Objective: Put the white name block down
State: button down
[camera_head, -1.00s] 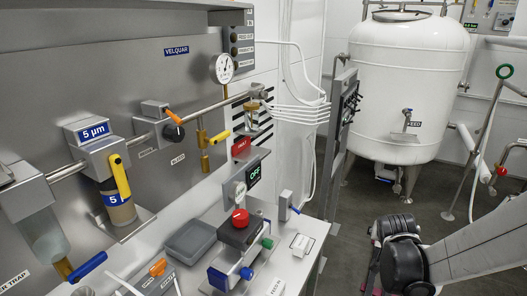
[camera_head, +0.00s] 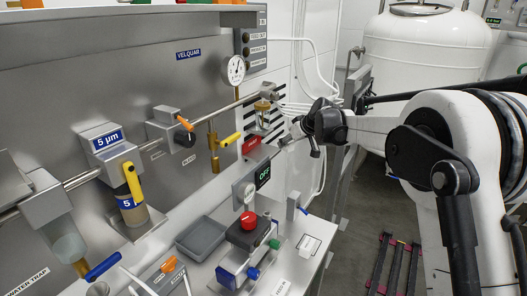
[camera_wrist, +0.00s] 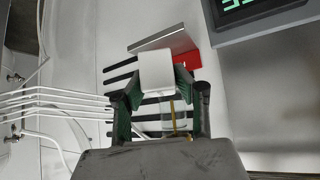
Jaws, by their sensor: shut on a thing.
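A white block (camera_wrist: 157,72) sits between the green-padded fingertips of my gripper (camera_wrist: 155,92) in the wrist view. My gripper is shut on it and holds it up in the air, with the pale wall behind it. The block's face looks plain from here; no lettering can be read. In the head view my gripper (camera_head: 292,136) reaches left from the arm, above the back right of the bench, near the wall vents. The block cannot be made out clearly there. A small white piece with a dark mark (camera_head: 309,244) lies on the bench top at the right.
The grey bench (camera_head: 322,228) holds a grey tray (camera_head: 201,238), a red-button box (camera_head: 248,222) and coloured-handled fittings. A green-lit OFF display (camera_head: 263,175) and pressure gauge (camera_head: 234,69) stand nearby. White hoses hang behind. The bench's right strip has some free room.

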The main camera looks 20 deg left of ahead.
jog(key=shift+w+a+r, duration=0.1)
jog(key=shift+a, duration=0.4)
jog(key=w+a+f, duration=0.2)
jog(key=a, duration=0.1)
jog(key=w+a+f+p, duration=0.1)
jog(key=w+a, duration=0.1)
jog(key=a, duration=0.1)
jog(key=w+a+f, duration=0.2)
jog(key=a, duration=0.1)
jog(key=shift+a+f+p, duration=0.1)
jog(key=shift+f+p, duration=0.25)
jog(key=shift+p, duration=0.05)
jog(key=shift+x, duration=1.65)
jog(key=c, duration=1.4)
grip_release()
jog(key=shift+o, duration=0.2)
